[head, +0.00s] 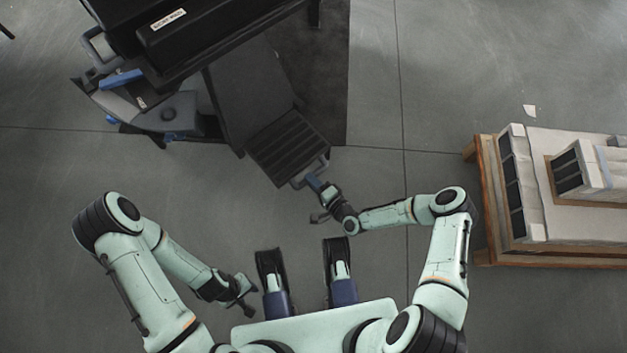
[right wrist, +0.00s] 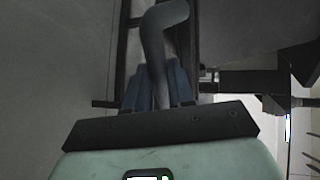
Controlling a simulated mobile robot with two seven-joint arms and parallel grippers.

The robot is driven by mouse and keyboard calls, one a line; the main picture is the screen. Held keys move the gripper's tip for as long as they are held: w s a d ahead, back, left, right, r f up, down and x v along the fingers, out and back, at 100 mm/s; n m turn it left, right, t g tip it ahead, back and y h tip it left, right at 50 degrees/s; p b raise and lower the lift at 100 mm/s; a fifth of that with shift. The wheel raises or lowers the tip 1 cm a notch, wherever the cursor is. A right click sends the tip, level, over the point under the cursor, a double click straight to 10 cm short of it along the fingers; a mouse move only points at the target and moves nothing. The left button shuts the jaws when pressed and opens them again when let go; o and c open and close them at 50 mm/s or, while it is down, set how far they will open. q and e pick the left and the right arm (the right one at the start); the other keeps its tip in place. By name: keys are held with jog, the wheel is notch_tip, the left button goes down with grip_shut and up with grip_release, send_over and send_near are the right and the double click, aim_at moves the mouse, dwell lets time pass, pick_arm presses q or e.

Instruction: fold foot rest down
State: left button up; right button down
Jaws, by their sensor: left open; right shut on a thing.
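The foot rest (head: 288,148) is a dark ribbed panel at the lower end of a black padded section of a large machine, in the upper middle of the head view. A grey bar handle (head: 322,166) sits at its near corner. My right gripper (head: 316,183) is at this handle. In the right wrist view, its blue fingers (right wrist: 158,88) are shut on the curved grey handle (right wrist: 160,35). My left gripper (head: 247,290) is open and empty at lower left, well away from the foot rest.
The black machine (head: 215,35) fills the upper left, with grey and blue side parts (head: 165,115). A wooden pallet (head: 487,190) with stacked boxes (head: 580,170) stands at the right. Grey floor between them is clear.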

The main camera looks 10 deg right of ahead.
jog(key=shift+s+d+f, duration=0.15)
jog(key=shift+s+f, duration=0.1)
jog(key=shift+f, duration=0.45)
jog(key=c, duration=1)
grip_release()
jog(key=shift+w, duration=0.1)
pick_arm(q)
jog(key=shift+w, duration=0.1)
pick_arm(e)
jog(key=shift+o, duration=0.2)
jog(key=shift+g, duration=0.3)
jog(key=shift+r, duration=0.2)
